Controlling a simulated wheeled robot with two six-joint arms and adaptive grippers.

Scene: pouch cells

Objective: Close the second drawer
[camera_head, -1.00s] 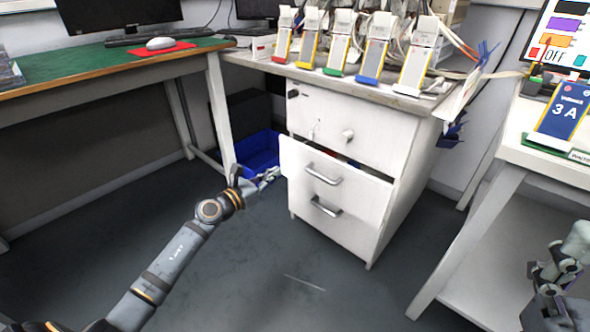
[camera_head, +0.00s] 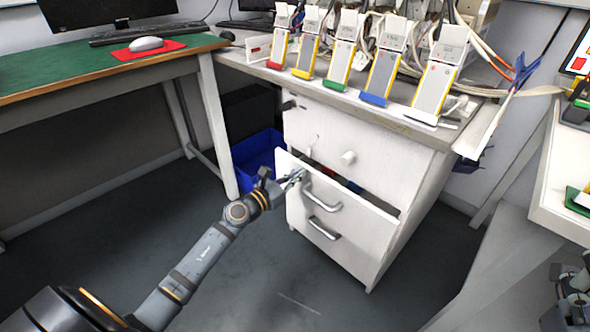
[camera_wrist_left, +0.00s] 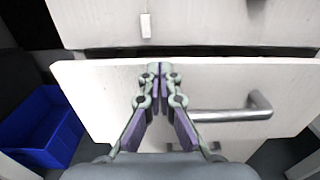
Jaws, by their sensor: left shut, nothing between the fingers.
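The white cabinet's second drawer (camera_head: 352,214) stands partly open, with a dark gap above its front and some contents showing inside. Its front also fills the middle of the left wrist view (camera_wrist_left: 225,88), with a grey bar handle (camera_wrist_left: 235,108) to the right of the fingers. My left gripper (camera_head: 299,176) is shut and empty, its fingertips at the upper left part of the drawer front, left of the handle. In the left wrist view the fingertips (camera_wrist_left: 157,68) overlap the front near its top edge; contact is hard to tell. My right gripper (camera_head: 575,300) is partly visible at the lower right edge.
The top drawer (camera_head: 340,135) with a round knob is shut, and another handled drawer lies below. A blue bin (camera_head: 250,160) stands left of the cabinet. Several pouch cells in coloured holders (camera_head: 345,50) stand on the cabinet top. The floor in front is clear.

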